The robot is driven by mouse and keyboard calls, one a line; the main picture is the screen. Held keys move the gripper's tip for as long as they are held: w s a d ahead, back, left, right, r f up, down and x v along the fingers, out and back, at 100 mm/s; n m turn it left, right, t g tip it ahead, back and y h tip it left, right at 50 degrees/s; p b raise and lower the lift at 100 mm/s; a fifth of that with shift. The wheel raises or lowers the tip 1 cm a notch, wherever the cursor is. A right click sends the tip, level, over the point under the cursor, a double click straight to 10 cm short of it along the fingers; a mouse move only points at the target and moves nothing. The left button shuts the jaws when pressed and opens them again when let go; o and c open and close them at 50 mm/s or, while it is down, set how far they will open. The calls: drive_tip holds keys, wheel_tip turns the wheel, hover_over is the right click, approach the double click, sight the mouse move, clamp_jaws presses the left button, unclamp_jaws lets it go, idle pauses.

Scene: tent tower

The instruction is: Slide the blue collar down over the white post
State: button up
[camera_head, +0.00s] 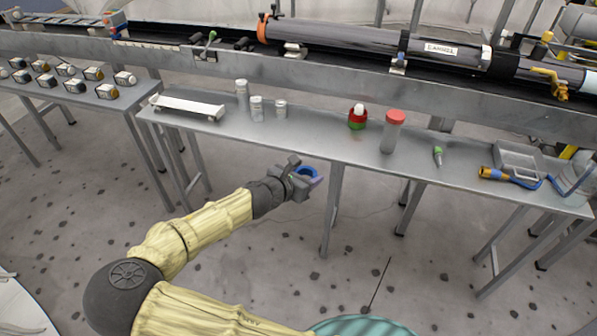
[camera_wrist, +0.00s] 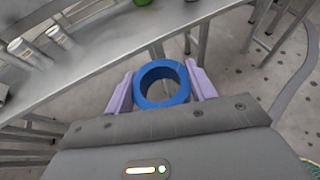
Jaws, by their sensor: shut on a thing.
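The blue collar (camera_wrist: 163,102) is a thick ring held between the two purple fingers of my gripper (camera_wrist: 161,84), one on each side. Its hole faces up toward the wrist camera, and the floor shows through it. In the head view my gripper (camera_head: 304,176) and the blue collar (camera_head: 306,169) are in front of the table's near edge, clear of it. The white post (camera_head: 360,108) stands on the table, up and to the right of my gripper. Only its top shows above a red collar (camera_head: 357,117), with a green ring (camera_head: 357,126) beneath.
The grey metal table (camera_head: 310,130) also bears a red-lidded jar (camera_head: 393,133) right of the post. Several white-grey canisters (camera_head: 257,108) and a white rack (camera_head: 187,107) stand at left. The tabletop between canisters and post is clear.

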drive_tip(key=d+f+n+t+y, duration=0.1)
drive_tip(key=d+f+n+y, duration=0.1)
drive_tip(key=d, duration=0.3)
drive_tip(key=s+d+f+n+t+y, duration=0.1)
drive_tip(key=d+f+n+y, duration=0.1)
drive_tip(key=d+f, duration=0.3)
drive_tip(key=shift+d, duration=0.75)
